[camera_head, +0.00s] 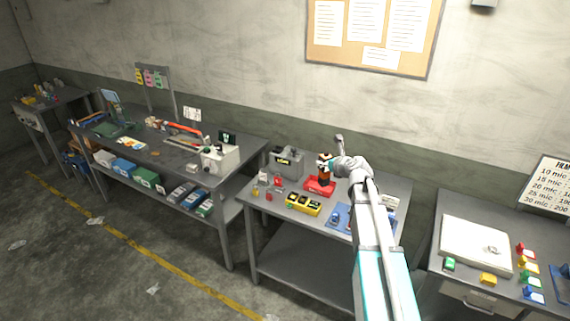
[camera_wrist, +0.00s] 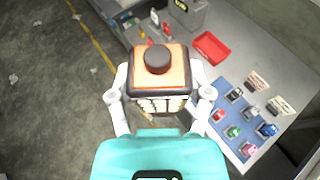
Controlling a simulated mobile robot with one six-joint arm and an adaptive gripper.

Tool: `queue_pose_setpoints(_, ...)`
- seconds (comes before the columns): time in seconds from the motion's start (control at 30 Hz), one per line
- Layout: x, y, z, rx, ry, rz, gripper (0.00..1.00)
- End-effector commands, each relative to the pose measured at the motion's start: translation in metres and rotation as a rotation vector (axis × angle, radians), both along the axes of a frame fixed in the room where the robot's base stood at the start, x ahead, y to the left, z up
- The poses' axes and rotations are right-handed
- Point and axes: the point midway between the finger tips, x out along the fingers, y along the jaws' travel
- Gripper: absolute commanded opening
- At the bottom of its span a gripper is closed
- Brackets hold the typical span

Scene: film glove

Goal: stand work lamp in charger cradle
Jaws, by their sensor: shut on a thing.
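The work lamp is an orange and black block with a dark round knob on top (camera_wrist: 158,60). It shows small in the head view (camera_head: 324,171). My gripper (camera_wrist: 159,97) is shut on it, one white finger on each side; it also shows in the head view (camera_head: 337,164). The lamp looks roughly upright and held in the air. A shallow red tray (camera_head: 320,187), which looks like the charger cradle, sits on the middle table. In the wrist view this tray (camera_wrist: 211,47) is empty, to the right of the lamp and apart from it. The lamp's underside is hidden.
A yellow box with black slots (camera_head: 304,204) stands at the table's front, and a grey box (camera_head: 285,163) behind. A blue mat (camera_wrist: 242,122) with several coloured small items lies right of the lamp. A long bench (camera_head: 140,150) stands left, a white-topped one (camera_head: 475,245) right.

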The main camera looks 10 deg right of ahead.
Motion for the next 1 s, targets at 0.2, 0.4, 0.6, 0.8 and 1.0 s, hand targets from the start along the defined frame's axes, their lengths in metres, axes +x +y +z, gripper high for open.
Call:
queue_pose_setpoints(0.2,0.000,0.000,0.000,0.000,0.000,-0.001,0.07)
queue_pose_setpoints(0.4,0.000,-0.001,0.000,0.001,0.000,-0.001,0.07)
queue_pose_setpoints(0.6,0.000,-0.001,-0.003,0.001,0.000,-0.001,0.07)
queue_pose_setpoints(0.8,0.000,-0.001,-0.019,0.001,0.000,-0.001,0.07)
queue_pose_setpoints(1.0,0.000,-0.001,-0.048,0.001,0.000,-0.001,0.07)
